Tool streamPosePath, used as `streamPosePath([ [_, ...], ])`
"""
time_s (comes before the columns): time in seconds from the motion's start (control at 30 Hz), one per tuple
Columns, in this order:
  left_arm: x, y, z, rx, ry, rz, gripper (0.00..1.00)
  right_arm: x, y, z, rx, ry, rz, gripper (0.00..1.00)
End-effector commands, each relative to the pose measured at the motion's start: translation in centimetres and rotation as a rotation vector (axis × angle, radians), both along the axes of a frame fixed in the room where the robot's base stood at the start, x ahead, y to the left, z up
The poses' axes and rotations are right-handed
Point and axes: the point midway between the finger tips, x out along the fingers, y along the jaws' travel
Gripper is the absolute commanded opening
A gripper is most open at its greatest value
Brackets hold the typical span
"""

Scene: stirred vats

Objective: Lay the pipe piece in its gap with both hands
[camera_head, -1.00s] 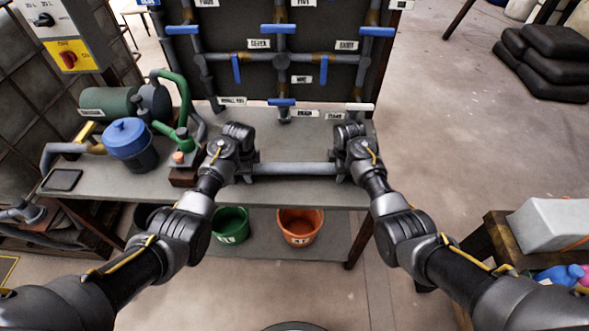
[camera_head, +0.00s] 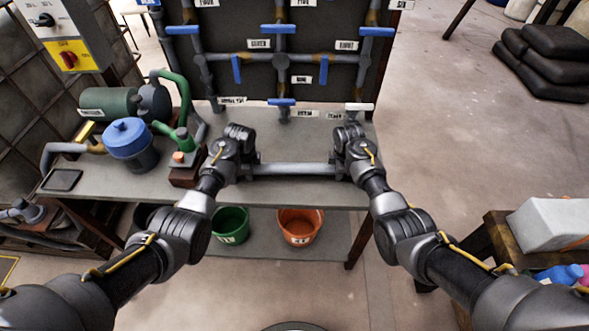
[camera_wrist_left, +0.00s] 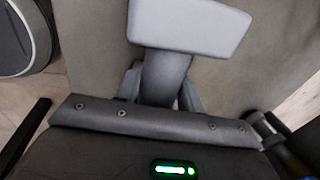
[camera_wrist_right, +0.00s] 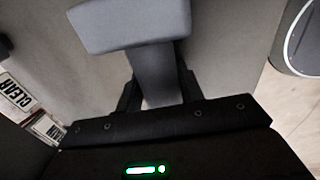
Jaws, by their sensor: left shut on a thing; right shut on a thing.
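The pipe piece (camera_head: 294,170) is a straight grey bar, lying level from left to right low over the front of the bench (camera_head: 288,196). My left gripper (camera_head: 248,172) is shut on its left end and my right gripper (camera_head: 341,172) is shut on its right end. In the left wrist view, a pale grey block (camera_wrist_left: 190,25) with a darker neck (camera_wrist_left: 164,76) runs down between the fingers. The right wrist view shows a similar block (camera_wrist_right: 130,22) and neck (camera_wrist_right: 155,75). I cannot tell whether the piece touches the bench. I cannot make out its gap.
A dark board (camera_head: 262,82) with grey pipes, blue valve handles and labels stands behind. A green pump (camera_head: 106,101) and a blue-lidded pot (camera_head: 129,145) stand left on the bench. Green (camera_head: 230,224) and orange (camera_head: 300,226) buckets stand below. The bench behind the pipe piece is mostly clear.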

Motion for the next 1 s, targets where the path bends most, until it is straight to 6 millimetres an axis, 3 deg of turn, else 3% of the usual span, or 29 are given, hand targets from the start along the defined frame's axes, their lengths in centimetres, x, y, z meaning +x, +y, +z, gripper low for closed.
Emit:
streamPosePath([
  [0.33, 0.0, 0.0, 0.6, 0.0, -0.001, 0.0, 0.0, 0.1, 0.0, 0.6, 0.0, -0.002, 0.0, 0.0],
  [0.8, 0.0, 0.0, 4.9, 0.0, -0.001, 0.0, 0.0, 0.1, 0.0, 4.9, 0.0, -0.002, 0.0, 0.0],
  [1.0, 0.0, 0.0, 5.1, 0.0, -0.001, 0.0, 0.0, 0.0, 0.0, 5.1, 0.0, -0.001, 0.0, 0.0],
])
